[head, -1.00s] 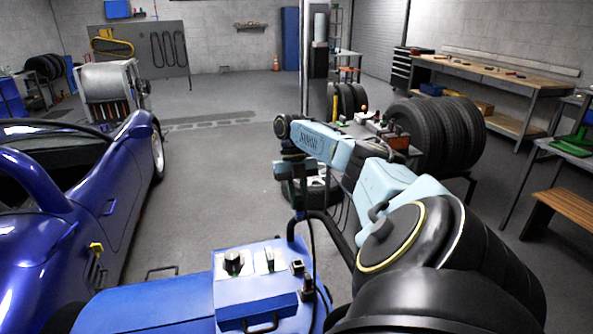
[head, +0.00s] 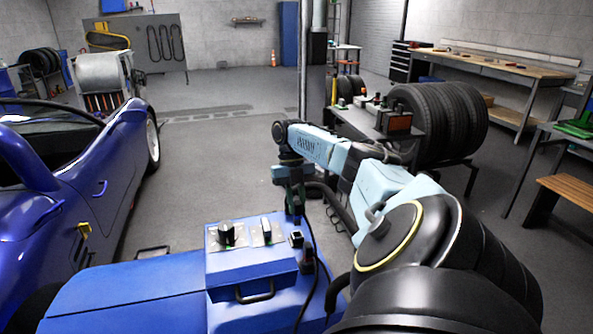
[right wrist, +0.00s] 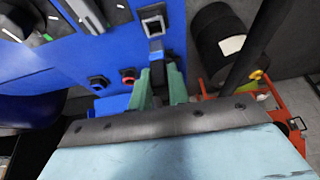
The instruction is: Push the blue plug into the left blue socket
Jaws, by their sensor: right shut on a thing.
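My right gripper (head: 293,203) hangs above the right end of the blue console (head: 250,273). In the right wrist view its green fingers (right wrist: 159,84) are shut on a dark body with a bluish-grey front, which I take as the blue plug (right wrist: 157,68). The fingers partly hide it. A pale-rimmed square socket (right wrist: 153,22) lies just ahead of the plug on the blue panel. I cannot tell which is the left blue socket, or whether the plug touches one. My left gripper is out of view.
A blue car (head: 75,195) stands at the left. A black cable hangs by the console's right side. A table with tyres (head: 440,122) stands behind my right arm. In the wrist view a black drum (right wrist: 222,45) and a red cart (right wrist: 285,118) are at the right.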

